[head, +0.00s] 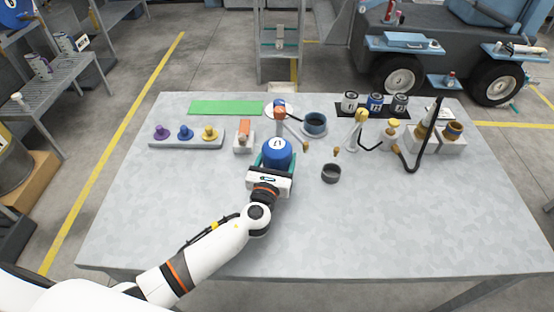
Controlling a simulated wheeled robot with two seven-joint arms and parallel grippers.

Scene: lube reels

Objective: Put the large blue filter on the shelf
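The large blue filter (277,151), a rounded blue can with a white number patch, is near the middle of the grey table. My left gripper (276,160) reaches it from the front, with teal fingers on both sides of its lower part. Whether the fingers press on it, and whether its base touches the table, is hidden. A grey metal shelf (57,81) with several bottles stands at the left, beyond the table. My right gripper is not in view.
On the table (410,220) are a grey tray of colored knobs (186,142), a green mat (228,107), a dark cup (315,122), a dark ring (331,173) and small cans on a black mat (346,111). The front right of the table is clear. A vehicle (450,40) stands behind.

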